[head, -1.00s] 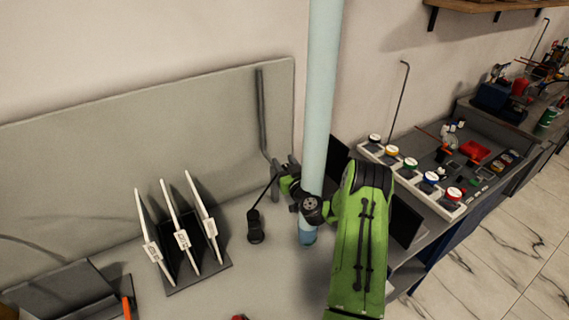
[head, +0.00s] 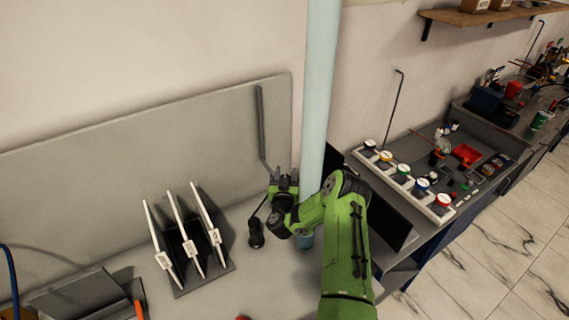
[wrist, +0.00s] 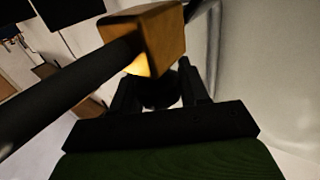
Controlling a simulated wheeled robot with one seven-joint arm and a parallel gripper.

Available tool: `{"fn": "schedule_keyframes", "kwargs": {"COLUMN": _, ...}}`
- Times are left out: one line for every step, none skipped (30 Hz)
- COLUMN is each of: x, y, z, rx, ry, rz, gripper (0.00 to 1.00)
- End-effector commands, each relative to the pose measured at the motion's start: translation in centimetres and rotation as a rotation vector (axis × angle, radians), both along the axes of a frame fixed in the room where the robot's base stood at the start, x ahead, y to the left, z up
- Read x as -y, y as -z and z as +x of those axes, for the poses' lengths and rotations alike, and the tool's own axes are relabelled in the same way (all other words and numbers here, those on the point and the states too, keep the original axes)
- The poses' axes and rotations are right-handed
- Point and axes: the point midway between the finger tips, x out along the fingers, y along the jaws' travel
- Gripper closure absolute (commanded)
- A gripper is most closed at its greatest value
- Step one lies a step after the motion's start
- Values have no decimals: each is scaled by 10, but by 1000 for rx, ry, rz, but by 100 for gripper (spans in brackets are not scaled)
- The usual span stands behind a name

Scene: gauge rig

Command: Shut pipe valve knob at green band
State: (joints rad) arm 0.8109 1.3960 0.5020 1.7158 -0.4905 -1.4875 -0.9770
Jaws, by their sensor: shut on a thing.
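A thin grey pipe (head: 261,130) runs down the back panel and bends towards my gripper (head: 284,180) in the head view. In the wrist view, a dark pipe (wrist: 65,92) enters a yellow valve block (wrist: 150,38). A dark round knob (wrist: 160,93) sits just below this block, between the two fingers of my gripper (wrist: 160,88). The fingers are shut on the knob and hide its sides. In the head view the valve and knob are hidden behind my gripper. I cannot make out a green band or any mark on the knob.
A tall pale blue column (head: 317,100) stands close to the right of my gripper. A black stand (head: 256,235) with a rod is just below left. A rack of white plates (head: 190,240) stands further left. Button boxes (head: 405,180) line the right-hand bench.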

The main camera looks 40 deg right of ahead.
Motion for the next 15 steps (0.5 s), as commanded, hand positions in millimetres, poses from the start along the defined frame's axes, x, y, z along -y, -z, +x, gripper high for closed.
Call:
{"fn": "schedule_keyframes", "kwargs": {"x": 0, "y": -8, "z": -2, "rx": -7, "ry": 47, "rz": 8, "gripper": 86}}
{"fn": "schedule_keyframes", "kwargs": {"x": 0, "y": -7, "z": -2, "rx": -7, "ry": 75, "rz": 8, "gripper": 86}}
{"fn": "schedule_keyframes", "kwargs": {"x": 1, "y": -7, "z": -2, "rx": -6, "ry": 113, "rz": 8, "gripper": 86}}
{"fn": "schedule_keyframes", "kwargs": {"x": 1, "y": -6, "z": -3, "rx": -6, "ry": 143, "rz": 7, "gripper": 86}}
{"fn": "schedule_keyframes", "kwargs": {"x": 1, "y": -5, "z": -3, "rx": -7, "ry": 171, "rz": 6, "gripper": 86}}
{"fn": "schedule_keyframes", "kwargs": {"x": 2, "y": -4, "z": -3, "rx": -6, "ry": 209, "rz": 5, "gripper": 86}}
{"fn": "schedule_keyframes", "kwargs": {"x": 2, "y": -4, "z": -4, "rx": -7, "ry": 238, "rz": 5, "gripper": 86}}
{"fn": "schedule_keyframes", "kwargs": {"x": 3, "y": -3, "z": -4, "rx": -8, "ry": 266, "rz": 4, "gripper": 86}}
{"fn": "schedule_keyframes", "kwargs": {"x": 3, "y": -2, "z": -4, "rx": -7, "ry": 305, "rz": 4, "gripper": 86}}
{"fn": "schedule_keyframes", "kwargs": {"x": 3, "y": -2, "z": -5, "rx": -7, "ry": 333, "rz": 2, "gripper": 86}}
{"fn": "schedule_keyframes", "kwargs": {"x": 4, "y": -1, "z": -5, "rx": -7, "ry": 362, "rz": 2, "gripper": 86}}
{"fn": "schedule_keyframes", "kwargs": {"x": 4, "y": -1, "z": -5, "rx": -6, "ry": 401, "rz": 1, "gripper": 86}}
{"fn": "schedule_keyframes", "kwargs": {"x": 4, "y": 0, "z": -6, "rx": -6, "ry": 428, "rz": 1, "gripper": 86}}
{"fn": "schedule_keyframes", "kwargs": {"x": 4, "y": 0, "z": -6, "rx": -7, "ry": 458, "rz": 0, "gripper": 86}}
{"fn": "schedule_keyframes", "kwargs": {"x": 5, "y": 0, "z": -7, "rx": -6, "ry": 495, "rz": 0, "gripper": 86}}
